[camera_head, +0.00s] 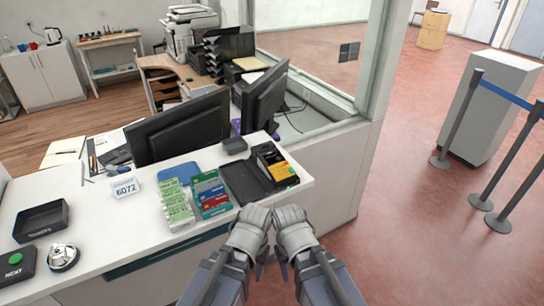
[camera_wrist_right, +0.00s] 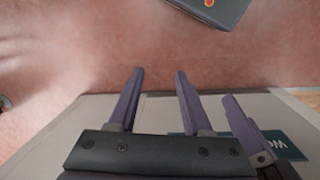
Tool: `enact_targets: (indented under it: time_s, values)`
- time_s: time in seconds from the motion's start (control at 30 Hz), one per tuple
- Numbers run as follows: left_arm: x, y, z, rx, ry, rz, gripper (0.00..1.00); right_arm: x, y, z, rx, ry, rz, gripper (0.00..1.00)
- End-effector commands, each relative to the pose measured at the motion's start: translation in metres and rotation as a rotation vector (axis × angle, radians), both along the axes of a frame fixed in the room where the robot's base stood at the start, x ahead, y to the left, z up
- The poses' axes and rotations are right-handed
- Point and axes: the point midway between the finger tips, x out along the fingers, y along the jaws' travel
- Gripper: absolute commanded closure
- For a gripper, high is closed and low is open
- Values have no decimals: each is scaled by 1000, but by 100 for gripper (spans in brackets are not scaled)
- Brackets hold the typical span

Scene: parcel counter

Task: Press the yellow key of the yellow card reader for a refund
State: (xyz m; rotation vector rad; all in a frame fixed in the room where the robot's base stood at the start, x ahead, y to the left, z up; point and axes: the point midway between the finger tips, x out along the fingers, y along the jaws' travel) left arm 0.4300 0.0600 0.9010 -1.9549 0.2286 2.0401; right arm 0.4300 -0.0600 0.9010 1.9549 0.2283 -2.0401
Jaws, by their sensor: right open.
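The card reader (camera_head: 275,163) stands at the right end of the white counter in the head view. It has a dark body with a yellow, red and green area along its right side; single keys are too small to tell apart. My left gripper (camera_head: 250,235) and right gripper (camera_head: 292,235) are side by side in front of the counter edge, nearer to me than the reader and apart from it. My right gripper (camera_wrist_right: 158,75) is open and empty in the right wrist view. A further finger (camera_wrist_right: 240,122) shows beside it. My left gripper's fingers are mostly hidden.
A black open tray (camera_head: 243,183) lies left of the reader. Green and red cards (camera_head: 210,193), a number sign (camera_head: 124,188), a bell (camera_head: 63,257) and an empty black tray (camera_head: 41,221) are on the counter (camera_head: 110,240). Monitors (camera_head: 178,127) stand behind.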

Motion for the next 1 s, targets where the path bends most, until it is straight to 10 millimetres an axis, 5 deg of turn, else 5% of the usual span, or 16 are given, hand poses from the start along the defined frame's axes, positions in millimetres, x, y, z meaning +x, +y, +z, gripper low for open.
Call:
enact_targets:
  time_s: [0.43,1.0]
  values:
    - [0,0,0,0,0,0,50,0,0,0,0,0,0,100]
    - [0,0,0,0,0,0,50,0,0,0,0,0,0,100]
